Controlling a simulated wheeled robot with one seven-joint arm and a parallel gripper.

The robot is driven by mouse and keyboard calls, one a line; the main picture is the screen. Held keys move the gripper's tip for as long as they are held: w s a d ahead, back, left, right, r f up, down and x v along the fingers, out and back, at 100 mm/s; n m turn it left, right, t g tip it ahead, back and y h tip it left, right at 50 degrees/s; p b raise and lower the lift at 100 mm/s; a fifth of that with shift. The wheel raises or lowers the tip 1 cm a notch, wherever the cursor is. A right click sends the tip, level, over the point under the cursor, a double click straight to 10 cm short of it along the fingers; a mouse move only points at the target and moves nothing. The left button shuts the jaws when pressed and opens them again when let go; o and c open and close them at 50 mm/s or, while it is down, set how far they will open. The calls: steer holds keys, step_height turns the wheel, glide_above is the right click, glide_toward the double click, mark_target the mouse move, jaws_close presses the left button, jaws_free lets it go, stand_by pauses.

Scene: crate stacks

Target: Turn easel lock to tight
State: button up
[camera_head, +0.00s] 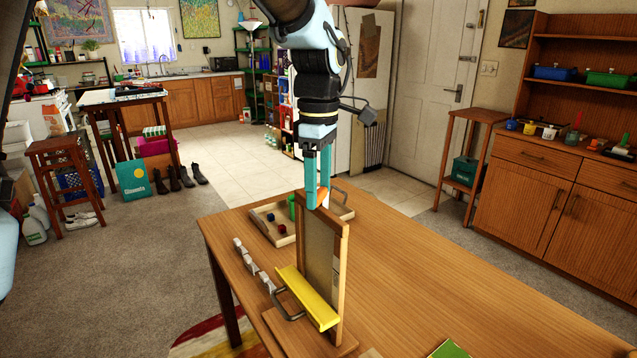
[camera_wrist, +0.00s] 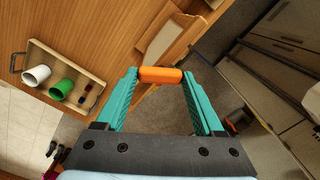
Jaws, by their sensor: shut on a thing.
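The easel (camera_head: 343,290) is a wooden frame standing upright on the table, with a yellow ledge (camera_head: 308,298) low on its front. The easel lock is a short orange bar (camera_wrist: 161,75) at the top of the frame; a little of it shows in the head view (camera_head: 322,196). My gripper (camera_head: 318,194) reaches down from above to the easel's top. In the wrist view its teal fingers (camera_wrist: 160,78) are shut on the orange lock, one at each end. Whether the lock is tight cannot be told.
A wooden tray (camera_head: 262,238) with cups and small blocks lies behind the easel. Small pale pieces (camera_head: 252,265) stand in a row left of it. A green item (camera_head: 449,350) lies at the near table edge. The table's right side (camera_head: 440,270) is mostly clear.

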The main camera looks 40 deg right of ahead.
mark_target(319, 192)
steer(key=m, duration=0.6)
steer(key=shift+m, duration=0.3)
stand_by(0.4)
steer(key=o, duration=1.4)
step_height(319, 192, up, 11)
steer(key=shift+f+b, duration=0.1)
steer(key=shift+b, duration=0.9)
